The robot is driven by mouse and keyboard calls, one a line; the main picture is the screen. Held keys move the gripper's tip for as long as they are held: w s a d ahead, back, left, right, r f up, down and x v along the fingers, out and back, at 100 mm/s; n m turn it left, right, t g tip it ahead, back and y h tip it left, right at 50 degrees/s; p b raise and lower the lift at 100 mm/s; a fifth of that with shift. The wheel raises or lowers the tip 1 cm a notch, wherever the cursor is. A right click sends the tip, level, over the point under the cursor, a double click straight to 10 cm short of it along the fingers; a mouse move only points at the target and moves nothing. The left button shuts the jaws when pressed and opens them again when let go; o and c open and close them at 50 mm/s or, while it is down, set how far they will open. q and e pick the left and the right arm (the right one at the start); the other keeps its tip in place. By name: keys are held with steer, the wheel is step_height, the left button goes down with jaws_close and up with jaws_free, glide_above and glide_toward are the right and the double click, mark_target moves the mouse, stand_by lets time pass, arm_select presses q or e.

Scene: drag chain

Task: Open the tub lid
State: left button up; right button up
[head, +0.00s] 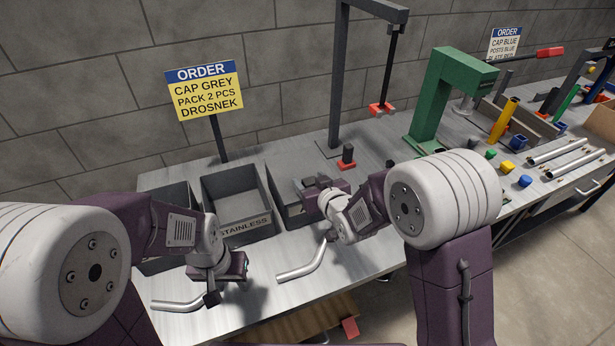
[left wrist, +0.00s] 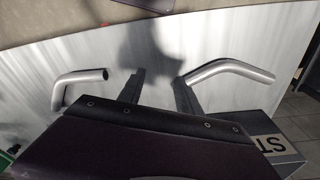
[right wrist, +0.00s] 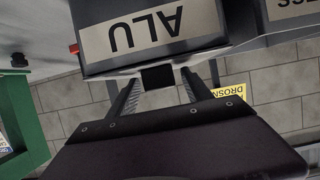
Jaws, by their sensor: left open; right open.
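The dark grey tub marked ALU (right wrist: 150,35) fills the top of the right wrist view, upside down. In the head view the tub (head: 286,208) is partly behind my right arm; its lid cannot be made out clearly. My right gripper (head: 318,184) is at this tub. In the right wrist view my right gripper (right wrist: 158,88) is open, its fingers either side of a small dark tab (right wrist: 157,77) at the tub's edge; contact cannot be told. My left gripper (head: 212,298) is open and empty above the front of the table, between two bent pipes in the left wrist view.
An open tub marked STAINLESS (head: 245,229) stands left of the ALU tub, with another tub (head: 170,196) beyond it. Bent metal pipes (head: 178,304) and (head: 305,264) lie on the table front. A green press (head: 440,95) and dark stand (head: 338,80) rise behind.

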jaws_close()
stand_by(1.4)
